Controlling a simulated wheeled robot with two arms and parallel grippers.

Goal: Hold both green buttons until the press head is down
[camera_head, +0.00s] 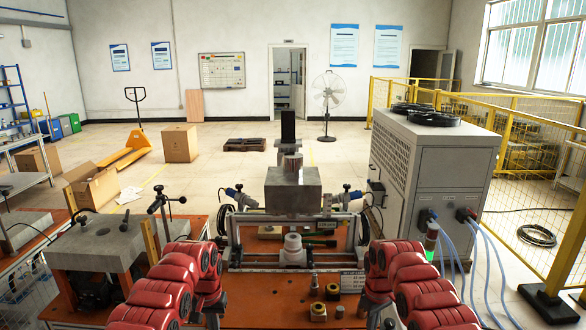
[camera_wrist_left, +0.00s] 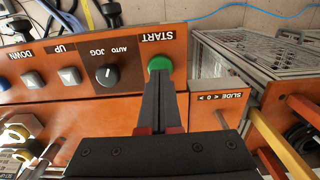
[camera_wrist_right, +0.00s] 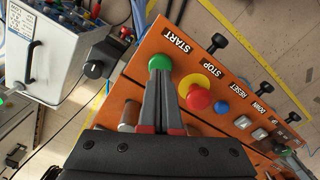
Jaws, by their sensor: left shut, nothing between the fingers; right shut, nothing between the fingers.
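In the left wrist view, a green START button (camera_wrist_left: 159,63) sits on an orange panel. My left gripper (camera_wrist_left: 158,78) is shut and empty, its fingertips overlapping the button's near edge. In the right wrist view, the other green START button (camera_wrist_right: 159,62) is partly covered by the fingertips of my right gripper (camera_wrist_right: 159,74), also shut and empty. I cannot tell whether either button is pressed in. In the head view, the grey metal press head (camera_head: 293,190) stands above a white round part (camera_head: 293,248), with a gap between them. Both buttons are hidden there.
Beside the right START button are a red STOP button (camera_wrist_right: 198,98) on yellow and a blue RESET button (camera_wrist_right: 221,107). Beside the left one are a black AUTO/JOG knob (camera_wrist_left: 105,74) and white buttons (camera_wrist_left: 70,75). A white cabinet (camera_head: 440,170) stands to the right.

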